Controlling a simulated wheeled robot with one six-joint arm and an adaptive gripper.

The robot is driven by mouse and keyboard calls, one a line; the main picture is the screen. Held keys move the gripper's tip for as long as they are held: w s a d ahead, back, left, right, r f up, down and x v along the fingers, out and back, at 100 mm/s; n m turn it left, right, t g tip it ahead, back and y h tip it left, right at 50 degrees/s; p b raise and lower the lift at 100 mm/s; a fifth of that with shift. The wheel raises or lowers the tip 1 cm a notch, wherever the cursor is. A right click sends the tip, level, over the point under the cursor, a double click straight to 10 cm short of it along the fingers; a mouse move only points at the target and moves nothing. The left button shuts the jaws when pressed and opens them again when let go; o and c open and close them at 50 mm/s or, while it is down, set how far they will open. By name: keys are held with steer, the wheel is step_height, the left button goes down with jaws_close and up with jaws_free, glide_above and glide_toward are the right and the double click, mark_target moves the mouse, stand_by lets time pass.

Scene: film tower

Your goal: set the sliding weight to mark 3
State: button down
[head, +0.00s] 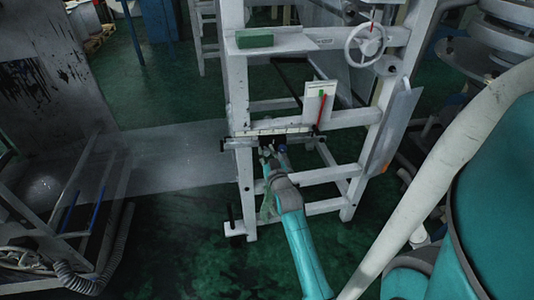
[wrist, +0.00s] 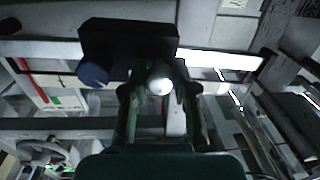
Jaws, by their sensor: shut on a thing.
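The sliding weight is a dark block (wrist: 128,40) in the wrist view, with a blue knob (wrist: 92,75) and a pale shiny knob (wrist: 160,85) on its face. My gripper (wrist: 158,92) has its fingers closed around the shiny knob. In the head view my gripper (head: 270,151) is at the bar below the white scale strip (head: 280,132), with the blue knob (head: 281,148) just to its right. The block is mostly hidden there. The scale numbers are too small to read, so I cannot tell which mark the weight is at.
The grey frame tower (head: 240,90) stands around the bar. A handwheel (head: 365,44) is at its upper right. A green box (head: 255,38) lies on its shelf. A white card (head: 318,103) with red and green marks is above the bar. Green floor (head: 180,240) is open at left.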

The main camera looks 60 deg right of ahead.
steer(key=c, duration=0.9)
jaws_free()
steer(key=v, duration=1.2)
steer(key=shift+r, duration=0.1)
